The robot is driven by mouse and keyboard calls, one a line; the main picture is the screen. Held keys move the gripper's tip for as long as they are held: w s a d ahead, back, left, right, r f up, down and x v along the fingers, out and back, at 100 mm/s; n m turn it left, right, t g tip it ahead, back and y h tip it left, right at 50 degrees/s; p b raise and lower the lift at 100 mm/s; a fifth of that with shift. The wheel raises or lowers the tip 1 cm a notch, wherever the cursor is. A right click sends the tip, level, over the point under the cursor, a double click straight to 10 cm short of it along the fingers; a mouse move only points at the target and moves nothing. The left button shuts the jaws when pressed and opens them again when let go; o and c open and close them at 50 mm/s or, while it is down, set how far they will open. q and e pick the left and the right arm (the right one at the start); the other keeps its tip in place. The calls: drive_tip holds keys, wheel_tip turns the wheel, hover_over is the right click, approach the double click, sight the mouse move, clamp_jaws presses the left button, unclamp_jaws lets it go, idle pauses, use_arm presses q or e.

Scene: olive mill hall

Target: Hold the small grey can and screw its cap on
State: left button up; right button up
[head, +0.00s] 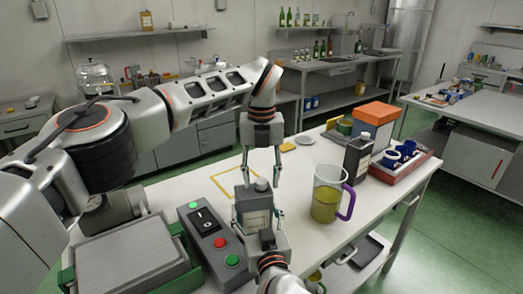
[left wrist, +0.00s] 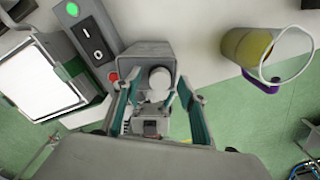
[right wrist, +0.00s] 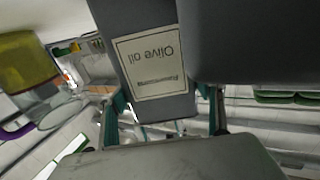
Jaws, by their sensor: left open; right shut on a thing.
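The small grey can (head: 254,203) is upright above the table in my right gripper (head: 257,214), whose fingers are shut on its sides. In the right wrist view the can (right wrist: 184,45) shows a pale "Olive oil" label. A pale round cap (head: 261,184) is on the can's top; it also shows in the left wrist view (left wrist: 159,78). I cannot tell how tightly it sits. My left gripper (head: 261,179) points down from above, open, with its fingers apart on either side of the cap. In the left wrist view part of the can's lower body is hidden.
A jug (head: 326,194) of yellow-green liquid with a purple handle stands right of the can. A control box (head: 207,240) with buttons is on the left. A dark bottle (head: 356,158) and a red tray (head: 411,175) stand further right. A yellow outline (head: 213,178) marks bare table behind.

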use_arm(q)
drive_tip(key=n, duration=0.5)
drive_tip(key=shift+n, duration=0.4)
drive_tip(key=n, duration=0.4)
drive_tip(key=shift+n, duration=0.3)
drive_tip(key=shift+r+n, duration=0.25)
drive_tip(key=shift+n, duration=0.25)
wheel_tip(320, 180, up, 8)
drive_tip(key=shift+f, duration=0.2)
use_arm(e)
drive_tip(key=o, duration=2.3)
drive_tip(key=s+d, duration=0.2)
drive_tip(key=s, duration=0.9)
drive_tip(key=shift+s+d, duration=0.15)
drive_tip(key=shift+s, duration=0.25)
